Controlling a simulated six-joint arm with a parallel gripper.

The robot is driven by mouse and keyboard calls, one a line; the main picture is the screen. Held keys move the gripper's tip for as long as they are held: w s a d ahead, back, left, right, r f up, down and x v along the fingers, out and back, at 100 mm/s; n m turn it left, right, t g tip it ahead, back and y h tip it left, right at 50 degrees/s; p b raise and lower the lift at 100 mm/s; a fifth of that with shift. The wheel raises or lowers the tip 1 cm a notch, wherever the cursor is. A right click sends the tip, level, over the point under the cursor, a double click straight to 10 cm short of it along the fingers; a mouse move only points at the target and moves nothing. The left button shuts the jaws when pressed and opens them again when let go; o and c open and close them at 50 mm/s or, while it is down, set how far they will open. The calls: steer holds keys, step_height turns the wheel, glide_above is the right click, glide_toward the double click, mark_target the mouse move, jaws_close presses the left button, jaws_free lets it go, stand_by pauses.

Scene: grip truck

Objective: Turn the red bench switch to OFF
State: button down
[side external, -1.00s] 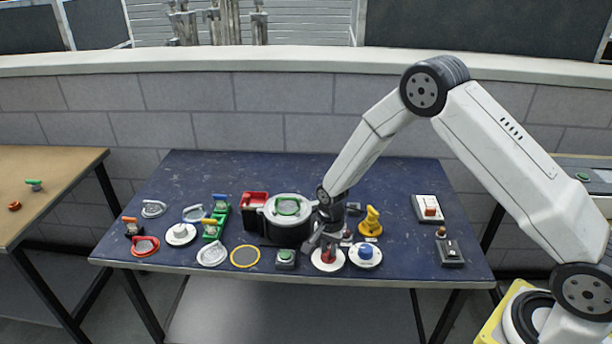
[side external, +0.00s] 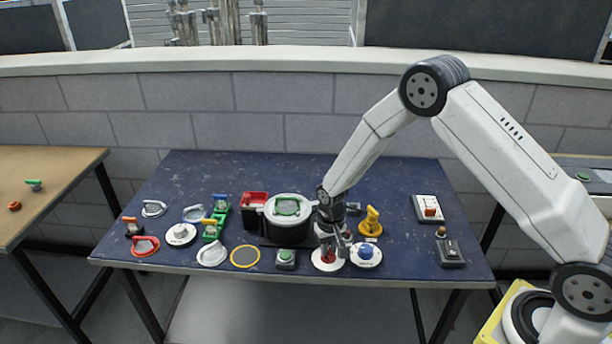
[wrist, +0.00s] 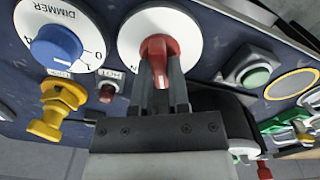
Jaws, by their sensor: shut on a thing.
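The red bench switch (wrist: 157,52) is a red knob on a round white dial (wrist: 189,36) in the wrist view. A letter that looks like an N shows at the dial's left edge; other lettering is hidden or not readable. My gripper (wrist: 160,82) is shut on the red knob, one finger on each side of its handle. In the side external view the red switch (side external: 328,254) stands near the table's front edge, on its white dial (side external: 322,266). My gripper (side external: 333,245) is directly over it, partly covering the knob.
A blue dimmer knob (wrist: 56,46) sits close beside the red switch. A yellow valve handle (wrist: 58,110) and a green push button (wrist: 256,76) are also near. A black housing (side external: 266,228) stands left of my arm.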

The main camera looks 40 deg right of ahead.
mark_target(329, 250)
steer(key=shift+n, duration=0.6)
steer(key=c, duration=0.6)
jaws_free()
steer(key=shift+r, duration=0.2)
steer(key=shift+r, duration=3.75)
steer(key=shift+r, duration=0.1)
